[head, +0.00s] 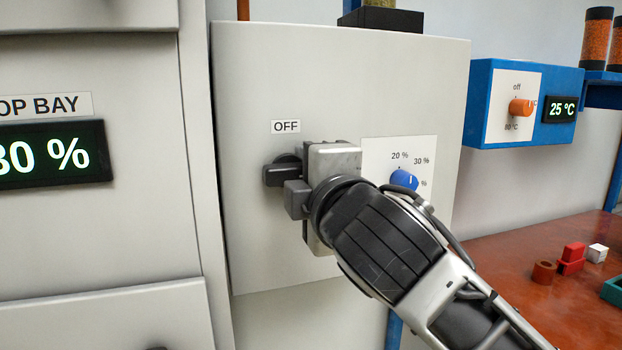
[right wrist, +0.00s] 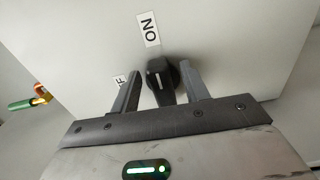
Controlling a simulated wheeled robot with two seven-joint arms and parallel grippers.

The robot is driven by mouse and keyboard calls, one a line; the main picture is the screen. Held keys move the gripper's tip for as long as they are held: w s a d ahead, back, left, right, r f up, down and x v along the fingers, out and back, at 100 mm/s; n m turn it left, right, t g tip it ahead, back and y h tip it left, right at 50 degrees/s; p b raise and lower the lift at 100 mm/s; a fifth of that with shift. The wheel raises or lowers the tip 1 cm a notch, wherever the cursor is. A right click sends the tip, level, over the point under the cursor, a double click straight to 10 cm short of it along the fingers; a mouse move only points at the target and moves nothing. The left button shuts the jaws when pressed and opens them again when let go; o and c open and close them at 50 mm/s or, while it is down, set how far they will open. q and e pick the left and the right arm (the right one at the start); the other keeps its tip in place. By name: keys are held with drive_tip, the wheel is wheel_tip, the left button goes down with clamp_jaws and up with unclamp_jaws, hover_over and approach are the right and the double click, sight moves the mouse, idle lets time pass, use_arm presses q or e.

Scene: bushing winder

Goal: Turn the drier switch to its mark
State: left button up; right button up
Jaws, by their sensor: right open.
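The drier switch (head: 280,175) is a black knob on the pale cabinet front, below an OFF label (head: 286,127). Its bar lies about level in the head view. My right gripper (head: 295,188) is at the switch, and its body hides what lies right of it. In the right wrist view the knob (right wrist: 161,82) stands between the two open fingers (right wrist: 160,72), with a small gap visible on each side. The bar and its white line run roughly toward an ON label (right wrist: 149,29). A finger partly covers the OFF label there. My left gripper is out of view.
A blue dial (head: 404,180) with percent marks is just right of my gripper. A blue box (head: 480,128) with an orange knob (head: 521,107) and a 25 °C display is farther right. Small blocks (head: 571,258) lie on the red-brown table (head: 530,240). A percent display (head: 50,155) is left.

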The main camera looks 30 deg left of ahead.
drive_tip(key=b+v, duration=0.2)
drive_tip(key=v, duration=1.4)
drive_tip(key=shift+b, duration=0.4)
